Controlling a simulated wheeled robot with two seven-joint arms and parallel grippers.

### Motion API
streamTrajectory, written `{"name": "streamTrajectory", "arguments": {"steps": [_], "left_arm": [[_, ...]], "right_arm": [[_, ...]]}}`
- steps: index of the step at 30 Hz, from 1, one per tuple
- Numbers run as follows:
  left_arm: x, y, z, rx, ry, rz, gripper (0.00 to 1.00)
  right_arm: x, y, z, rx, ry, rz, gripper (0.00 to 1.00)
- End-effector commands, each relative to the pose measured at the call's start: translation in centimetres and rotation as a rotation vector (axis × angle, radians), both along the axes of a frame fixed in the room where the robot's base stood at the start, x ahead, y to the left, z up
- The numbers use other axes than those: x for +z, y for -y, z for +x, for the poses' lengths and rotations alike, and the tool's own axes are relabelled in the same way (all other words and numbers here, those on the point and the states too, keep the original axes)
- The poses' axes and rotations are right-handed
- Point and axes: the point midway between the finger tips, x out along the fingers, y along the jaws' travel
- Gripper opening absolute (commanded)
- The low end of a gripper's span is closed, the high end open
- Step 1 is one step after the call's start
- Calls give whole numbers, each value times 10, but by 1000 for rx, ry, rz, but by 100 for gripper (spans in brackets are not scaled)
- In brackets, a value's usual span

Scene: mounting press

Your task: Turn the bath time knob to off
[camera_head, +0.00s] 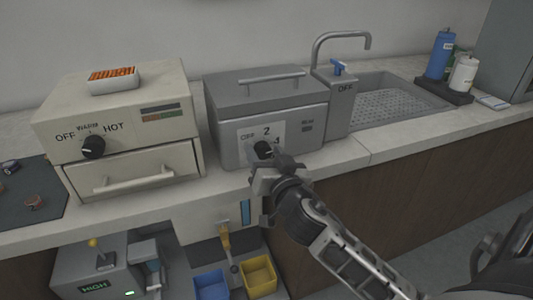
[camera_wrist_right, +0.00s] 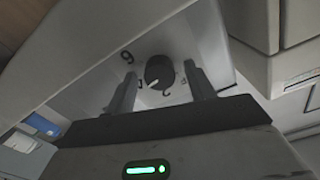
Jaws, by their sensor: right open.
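The bath time knob (camera_head: 263,149) is a round black knob on a pale label plate on the front of the grey bath box (camera_head: 230,122). The plate shows OFF at left and 2 above. In the right wrist view the knob (camera_wrist_right: 160,72) has a white pointer mark toward its lower left. My right gripper (camera_head: 277,163) is at the plate's lower right and partly covers it. Its fingers (camera_wrist_right: 160,90) are open, one on each side of the knob, with gaps visible. I cannot tell the remaining depth. My left gripper is not in view.
A cream heater (camera_head: 120,120) with its own OFF/WARM/HOT knob (camera_head: 93,147) stands at left. A sink (camera_head: 390,100) with a tap (camera_head: 340,37) is at right. Blue (camera_head: 210,285) and yellow (camera_head: 258,277) bins and a grey unit (camera_head: 97,270) are below the counter.

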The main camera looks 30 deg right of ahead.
Motion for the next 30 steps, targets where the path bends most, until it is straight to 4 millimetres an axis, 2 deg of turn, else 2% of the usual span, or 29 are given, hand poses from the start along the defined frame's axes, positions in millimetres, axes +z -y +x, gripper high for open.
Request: {"name": "streamTrajectory", "arguments": {"steps": [4, 9, 20, 30], "left_arm": [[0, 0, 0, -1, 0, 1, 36], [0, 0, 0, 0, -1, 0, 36], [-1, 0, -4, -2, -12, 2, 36], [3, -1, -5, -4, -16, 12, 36]], "right_arm": [[0, 0, 0, 0, 0, 0, 54], [0, 0, 0, 0, 0, 0, 9], [1, 0, 0, -1, -8, -38, 10], [2, 0, 0, -1, -60, -253, 10]]}}
